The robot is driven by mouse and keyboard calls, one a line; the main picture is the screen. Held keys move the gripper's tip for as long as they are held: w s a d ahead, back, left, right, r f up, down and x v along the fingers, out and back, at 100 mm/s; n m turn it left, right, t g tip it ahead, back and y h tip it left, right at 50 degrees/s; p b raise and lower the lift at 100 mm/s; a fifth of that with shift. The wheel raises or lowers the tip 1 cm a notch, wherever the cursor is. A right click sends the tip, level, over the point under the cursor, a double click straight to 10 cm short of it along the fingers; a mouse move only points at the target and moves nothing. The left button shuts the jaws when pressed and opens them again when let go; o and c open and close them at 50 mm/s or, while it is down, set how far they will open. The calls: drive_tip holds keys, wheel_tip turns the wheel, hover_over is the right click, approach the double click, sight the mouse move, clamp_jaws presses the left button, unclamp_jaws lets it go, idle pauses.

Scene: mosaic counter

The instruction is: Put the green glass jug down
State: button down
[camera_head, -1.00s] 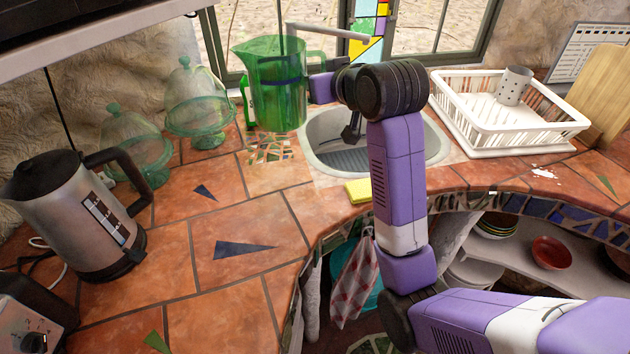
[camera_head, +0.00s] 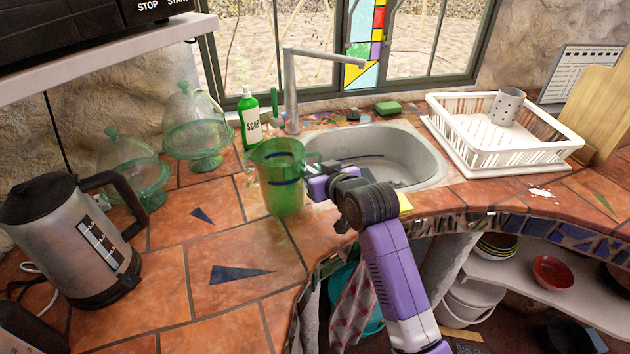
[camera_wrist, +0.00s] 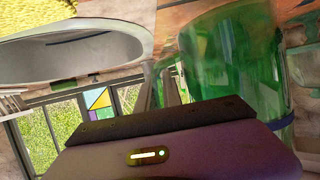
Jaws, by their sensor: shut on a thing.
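The green glass jug (camera_head: 279,185) is upright at the counter's tiles, just left of the sink. Its base looks at or very close to the tiles; I cannot tell whether it touches. My gripper (camera_head: 312,176) comes from the right and is shut on the jug's handle side. The fingertips are partly hidden there. In the wrist view the jug (camera_wrist: 235,60) fills the upper right, beyond the purple gripper body.
The sink (camera_head: 425,155) lies right of the jug, with its tap (camera_head: 291,90) behind. A soap bottle (camera_head: 249,122) and a glass cake dome (camera_head: 195,130) stand behind. A kettle (camera_head: 75,240) stands at left. Tiles left of and before the jug are clear.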

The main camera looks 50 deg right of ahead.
drive_tip(key=shift+f, duration=1.5)
drive_tip(key=shift+f, duration=0.1)
drive_tip(key=c, duration=1.5)
unclamp_jaws()
drive_tip(key=shift+f, duration=0.1)
